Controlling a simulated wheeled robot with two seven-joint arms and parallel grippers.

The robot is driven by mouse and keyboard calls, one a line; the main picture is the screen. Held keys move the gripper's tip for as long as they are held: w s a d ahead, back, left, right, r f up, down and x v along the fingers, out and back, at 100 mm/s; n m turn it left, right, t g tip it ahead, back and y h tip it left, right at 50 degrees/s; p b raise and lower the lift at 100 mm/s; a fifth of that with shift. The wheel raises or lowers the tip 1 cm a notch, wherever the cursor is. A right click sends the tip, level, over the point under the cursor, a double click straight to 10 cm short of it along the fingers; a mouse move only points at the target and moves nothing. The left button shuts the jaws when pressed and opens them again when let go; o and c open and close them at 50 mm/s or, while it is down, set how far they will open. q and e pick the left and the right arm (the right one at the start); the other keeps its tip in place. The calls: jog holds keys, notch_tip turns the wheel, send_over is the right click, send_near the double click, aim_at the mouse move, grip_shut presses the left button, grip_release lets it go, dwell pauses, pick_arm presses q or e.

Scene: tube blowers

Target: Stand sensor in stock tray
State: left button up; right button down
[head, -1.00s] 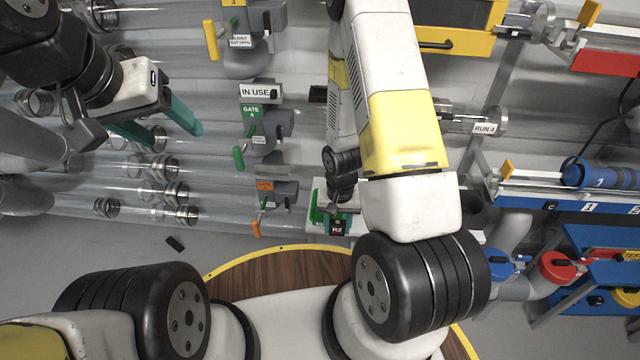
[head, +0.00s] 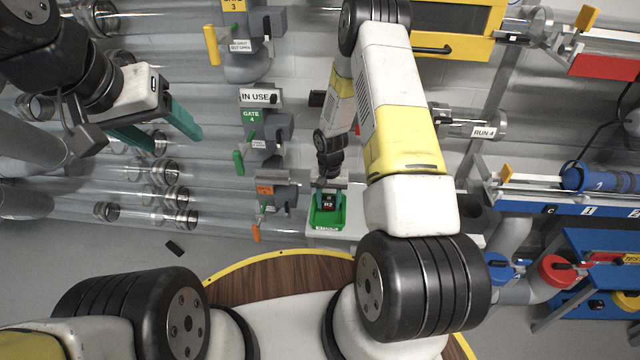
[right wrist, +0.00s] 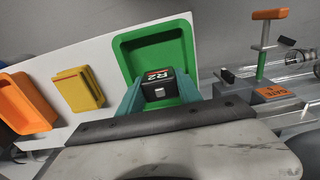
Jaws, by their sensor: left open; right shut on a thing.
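The sensor, a small black block marked R2 (head: 328,203), is held between the teal fingers of my right gripper (head: 328,197). The right wrist view shows the sensor (right wrist: 158,84) between both fingers of the right gripper (right wrist: 158,95). The green stock tray (head: 326,221) is directly behind and around it in both views; its rim also shows in the right wrist view (right wrist: 160,38). The sensor lies within the tray's outline, but I cannot tell whether it touches the floor. My left gripper (head: 172,133) is open and empty at the left, far from the tray.
An orange-handled gate valve (right wrist: 265,45) stands close on the other side. Clear tubes (head: 60,160) run behind my left gripper.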

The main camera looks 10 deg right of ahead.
aim_at(328, 208)
jog(key=shift+f, duration=1.6)
jog(key=c, duration=1.1)
grip_release()
jog(key=shift+f, duration=0.1)
